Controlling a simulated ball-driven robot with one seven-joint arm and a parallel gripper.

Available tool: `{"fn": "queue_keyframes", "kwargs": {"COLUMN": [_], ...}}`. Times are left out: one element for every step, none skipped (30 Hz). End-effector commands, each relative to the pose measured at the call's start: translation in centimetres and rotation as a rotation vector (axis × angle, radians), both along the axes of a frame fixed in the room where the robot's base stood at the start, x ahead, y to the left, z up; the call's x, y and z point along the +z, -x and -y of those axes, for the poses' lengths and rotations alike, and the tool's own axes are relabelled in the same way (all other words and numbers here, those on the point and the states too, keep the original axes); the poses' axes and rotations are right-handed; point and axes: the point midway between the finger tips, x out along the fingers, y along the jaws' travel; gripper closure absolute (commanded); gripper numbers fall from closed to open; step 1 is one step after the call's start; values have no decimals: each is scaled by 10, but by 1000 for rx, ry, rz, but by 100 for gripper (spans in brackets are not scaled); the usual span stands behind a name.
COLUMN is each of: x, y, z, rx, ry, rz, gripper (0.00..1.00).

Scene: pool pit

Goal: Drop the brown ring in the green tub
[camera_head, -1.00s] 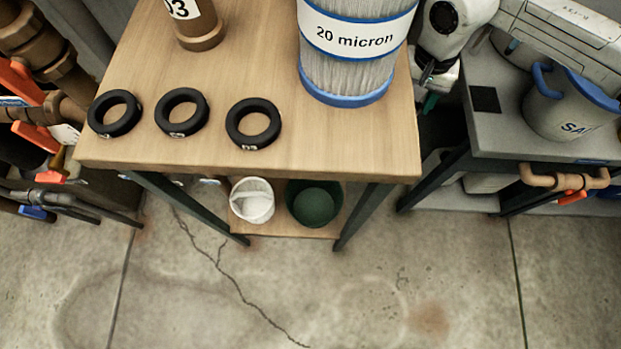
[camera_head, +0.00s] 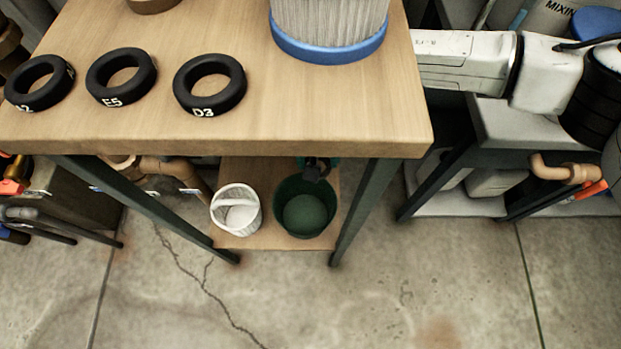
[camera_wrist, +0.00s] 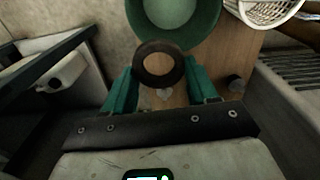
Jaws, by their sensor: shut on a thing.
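The brown ring (camera_wrist: 160,46) is held between the two teal fingers of my gripper (camera_wrist: 160,76) in the wrist view. The gripper is shut on it. The green tub (camera_wrist: 213,22) lies just beyond the ring, whose far edge overlaps the near rim in the picture. In the head view the green tub (camera_head: 281,220) stands upright on the lower shelf, under the table's front edge. My gripper (camera_head: 316,170) shows as a dark and teal shape at the tub's far rim, half hidden by the tabletop. The ring cannot be made out there.
A white basket (camera_head: 222,218) stands left of the tub on the shelf (camera_head: 262,242). Above, the wooden tabletop (camera_head: 300,105) holds three black rings (camera_head: 236,93) and a large filter cartridge (camera_head: 329,52). Table legs (camera_head: 367,212) flank the shelf. The floor in front is clear.

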Motion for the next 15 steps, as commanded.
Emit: {"fn": "queue_keyframes", "kwargs": {"x": [-4, -5, -7, -8, -9, -10, -11, -12, -14, -16, -18, -21, -24, -27, -31], "y": [11, 16, 22, 25, 28, 31, 33, 34, 35, 35, 35, 35, 35, 35, 35], "z": [-14, -19, -25, -29, -32, -35, -37, -38, -38, -38, -38, -38, -38, -38, -38], "rx": [34, 48, 64, 73, 80, 86, 90, 93, 95, 95, 95, 94, 94, 94, 94], "ry": [0, 0, 0, 0, -1, -1, -1, -1, -1, -2, -2, -2, -2, -2, -2], "rz": [0, -1, -2, -3, -3, -4, -4, -4, -5, -5, -5, -5, -5, -6, -6], "gripper": [71, 71, 71, 71, 71, 71, 71, 71, 71, 71, 71, 71, 71, 71, 71]}}
